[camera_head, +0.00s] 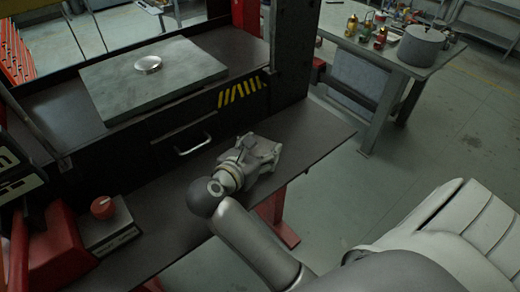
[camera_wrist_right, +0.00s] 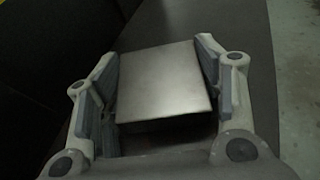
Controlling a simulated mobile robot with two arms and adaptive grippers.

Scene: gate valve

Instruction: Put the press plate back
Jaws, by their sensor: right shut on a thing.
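My right gripper (camera_head: 262,156) is low over the dark bench surface, in front of the press drawer. In the right wrist view a flat grey metal plate (camera_wrist_right: 165,80), roughly square, sits between the two fingers of my right gripper (camera_wrist_right: 163,85), and they are shut on it. In the head view the gripper itself mostly hides this plate. A large grey slab (camera_head: 170,88) lies on the press bed, with a small round silver disc (camera_head: 148,64) on top. My left gripper is not in view.
A drawer with a silver handle (camera_head: 193,145) is under the press bed. A dark upright post (camera_head: 292,50) stands right of the slab. A control box with a red knob (camera_head: 103,208) is at lower left. A side table with a pot (camera_head: 420,46) stands behind right.

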